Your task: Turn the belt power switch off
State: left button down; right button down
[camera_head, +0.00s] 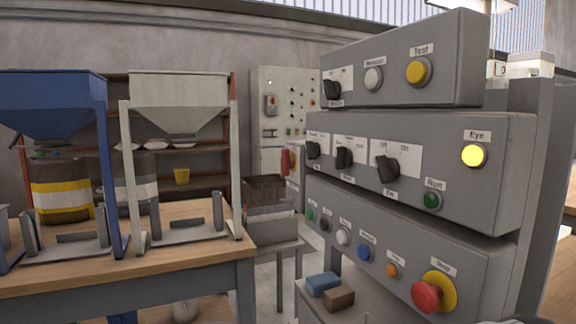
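A grey control panel with stacked boxes stands at the right. Its middle box (505,135) carries three black rotary switches: a left one (312,149), a middle one (344,157) and a right one (386,168) whose plate seems to read Off and On. The top box (470,60) has one more black rotary switch (332,89). Most labels are too small to read, so I cannot tell which is the belt power switch. The yellow Eye button (473,155) looks lit. The green Run button (432,200) sits below it. Neither gripper is in view.
The lower box has several buttons and a red mushroom button (427,296). A blue block (323,284) and a brown block (339,298) lie below it. A wooden table (190,262) at left bears a blue hopper (50,95) and a white hopper (178,92).

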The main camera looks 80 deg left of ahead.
aim_at(287, 163)
jog(key=u, duration=0.45)
jog(key=k+j+u, duration=0.1)
jog(key=u, duration=0.35)
jog(key=j+u, duration=0.1)
jog(key=u, duration=0.4)
jog(key=j+u, duration=0.1)
jog(key=u, duration=0.35)
jog(key=j+u, duration=0.1)
jog(key=u, duration=0.35)
